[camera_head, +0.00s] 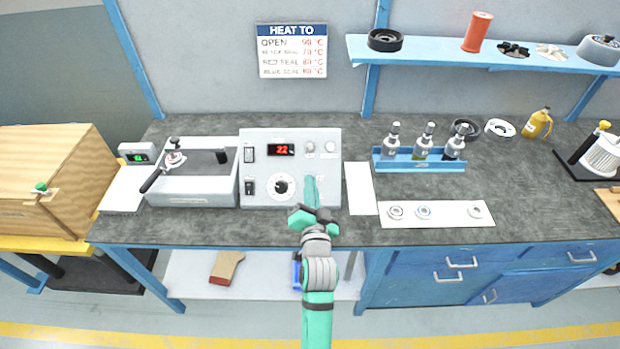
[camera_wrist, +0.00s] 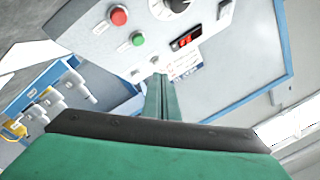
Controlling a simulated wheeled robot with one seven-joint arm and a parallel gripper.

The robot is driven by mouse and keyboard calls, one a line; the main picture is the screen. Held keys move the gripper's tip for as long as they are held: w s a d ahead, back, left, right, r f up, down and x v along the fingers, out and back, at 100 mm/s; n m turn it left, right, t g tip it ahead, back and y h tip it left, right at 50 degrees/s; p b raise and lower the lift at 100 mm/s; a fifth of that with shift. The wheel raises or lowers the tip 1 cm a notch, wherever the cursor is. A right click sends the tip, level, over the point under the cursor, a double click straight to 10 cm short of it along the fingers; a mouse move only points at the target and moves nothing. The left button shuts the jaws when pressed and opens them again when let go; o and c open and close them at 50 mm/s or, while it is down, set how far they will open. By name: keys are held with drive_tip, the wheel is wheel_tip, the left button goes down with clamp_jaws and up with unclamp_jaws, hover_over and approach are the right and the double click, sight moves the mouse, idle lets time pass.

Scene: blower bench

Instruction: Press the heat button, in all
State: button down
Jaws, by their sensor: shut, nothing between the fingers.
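The white control box (camera_head: 262,163) stands on the bench with a red display reading 22 and a black dial (camera_head: 281,186). Two small pale round controls (camera_head: 310,147) sit at its upper right. In the wrist view the panel is tilted and shows a red button (camera_wrist: 118,15), a green button (camera_wrist: 137,39) and the display (camera_wrist: 186,39). I cannot read which button is labelled heat. My gripper (camera_head: 311,180) is shut and empty, in front of the panel's right part, hiding some of it. Its fingertips (camera_wrist: 158,78) point towards the small pale controls; contact cannot be told.
A grey tray unit (camera_head: 190,190) stands left of the box. A blue bottle rack (camera_head: 420,165) and a white strip with rings (camera_head: 450,220) lie to the right. A wall sign (camera_head: 291,50) hangs behind.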

drive_tip(key=shift+w+f, duration=2)
drive_tip(key=shift+a, duration=0.1)
drive_tip(key=shift+d, duration=0.3)
drive_tip(key=shift+a, duration=0.3)
drive_tip(key=shift+w+a+f, duration=0.15)
drive_tip(key=shift+a+f, duration=0.05)
drive_tip(key=shift+f, duration=0.05)
drive_tip(key=shift+d, duration=0.15)
